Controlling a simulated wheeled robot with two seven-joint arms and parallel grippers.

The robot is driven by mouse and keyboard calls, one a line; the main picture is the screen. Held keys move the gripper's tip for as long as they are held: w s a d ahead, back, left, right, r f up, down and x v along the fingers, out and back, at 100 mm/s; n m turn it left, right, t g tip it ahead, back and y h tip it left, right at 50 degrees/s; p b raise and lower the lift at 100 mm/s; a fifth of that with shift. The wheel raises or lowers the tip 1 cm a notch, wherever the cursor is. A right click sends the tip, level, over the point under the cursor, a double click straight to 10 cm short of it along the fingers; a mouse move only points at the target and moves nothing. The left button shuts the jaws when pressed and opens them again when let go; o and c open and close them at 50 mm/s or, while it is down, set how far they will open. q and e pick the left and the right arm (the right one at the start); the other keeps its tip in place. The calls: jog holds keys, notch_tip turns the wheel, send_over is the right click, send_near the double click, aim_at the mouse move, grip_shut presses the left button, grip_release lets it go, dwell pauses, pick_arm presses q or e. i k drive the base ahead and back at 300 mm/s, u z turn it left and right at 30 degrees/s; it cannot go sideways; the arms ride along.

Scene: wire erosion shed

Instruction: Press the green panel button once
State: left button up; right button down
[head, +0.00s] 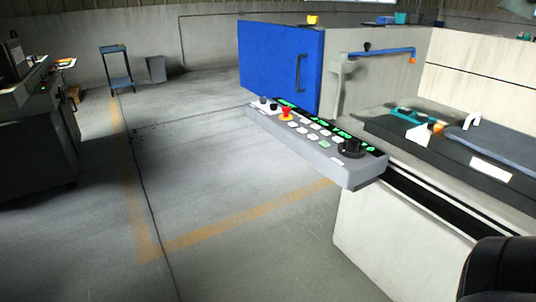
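The control panel (345,172) is a grey slanted box that juts out from the front of the pale machine. It carries a red mushroom button (287,113) on a yellow base, several white buttons and a large black knob (351,149) near its right end. A pale green button (325,144) sits near the front edge, left of the knob. Several bright green marks run along the panel's dark rear strip; I cannot tell whether these are buttons or lights. Neither of my grippers is in view, and nothing touches the panel.
The machine (380,240) has a blue door (280,65) behind the panel and a dark worktop (440,150) to its right. The floor (230,190) in front is clear, with yellow lines. A small blue stand (117,70) and a dark bench (40,140) stand left.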

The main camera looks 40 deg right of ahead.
aim_at(323, 143)
jog(key=z, duration=0.15)
jog(key=i, duration=2.35)
jog(key=z, duration=1.85)
jog(key=i, duration=0.85)
jog(key=z, duration=0.8)
